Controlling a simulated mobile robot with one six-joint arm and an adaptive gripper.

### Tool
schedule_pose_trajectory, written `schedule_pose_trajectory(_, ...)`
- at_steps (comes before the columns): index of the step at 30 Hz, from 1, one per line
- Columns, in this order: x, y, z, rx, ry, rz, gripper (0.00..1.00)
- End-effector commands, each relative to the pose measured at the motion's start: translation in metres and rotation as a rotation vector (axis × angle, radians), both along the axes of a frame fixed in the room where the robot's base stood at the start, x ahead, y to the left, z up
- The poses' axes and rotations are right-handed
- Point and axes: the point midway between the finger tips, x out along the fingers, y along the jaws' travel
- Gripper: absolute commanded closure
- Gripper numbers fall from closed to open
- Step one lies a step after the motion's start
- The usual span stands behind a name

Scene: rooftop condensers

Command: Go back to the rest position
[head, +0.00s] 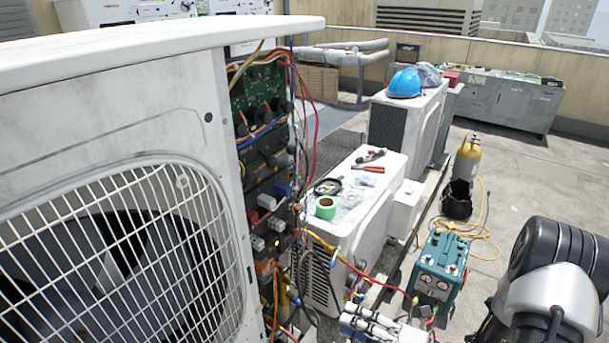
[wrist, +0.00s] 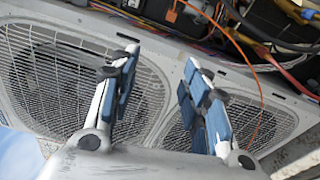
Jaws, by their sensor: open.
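My gripper (wrist: 158,88) shows in the wrist view with its two blue-padded fingers apart and nothing between them. Beyond the fingers is a white condenser unit (wrist: 150,50) with round fan grilles, and loose wiring runs along its edge.
A lower condenser (head: 375,205) carries green tape (head: 326,208) and tools. A blue hard hat (head: 405,83) sits on another unit behind. A teal gauge machine (head: 438,265), a yellow cylinder (head: 468,155) and a black bag (head: 457,200) stand on the floor. Open floor lies at right.

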Motion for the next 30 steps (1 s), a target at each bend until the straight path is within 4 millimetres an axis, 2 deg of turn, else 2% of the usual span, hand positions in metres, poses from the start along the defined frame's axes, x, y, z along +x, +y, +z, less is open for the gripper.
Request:
schedule_pose_trajectory(7, -0.02, 0.028, 0.04, -0.182, -0.219, 0.212, 0.57)
schedule_pose_trajectory(11, -0.039, 0.043, 0.063, -0.305, -0.381, 0.361, 0.57)
schedule_pose_trajectory(14, -0.061, 0.055, 0.082, -0.428, -0.556, 0.517, 0.57)
schedule_pose_trajectory(18, -0.1, 0.064, 0.106, -0.623, -0.864, 0.785, 0.57)
schedule_pose_trajectory(23, -0.138, 0.059, 0.124, -0.828, -1.23, 1.101, 0.57)
schedule_pose_trajectory(27, -0.162, 0.044, 0.137, -0.987, -1.552, 1.387, 0.57)
schedule_pose_trajectory(30, -0.173, 0.028, 0.147, -1.093, -1.774, 1.601, 0.57)
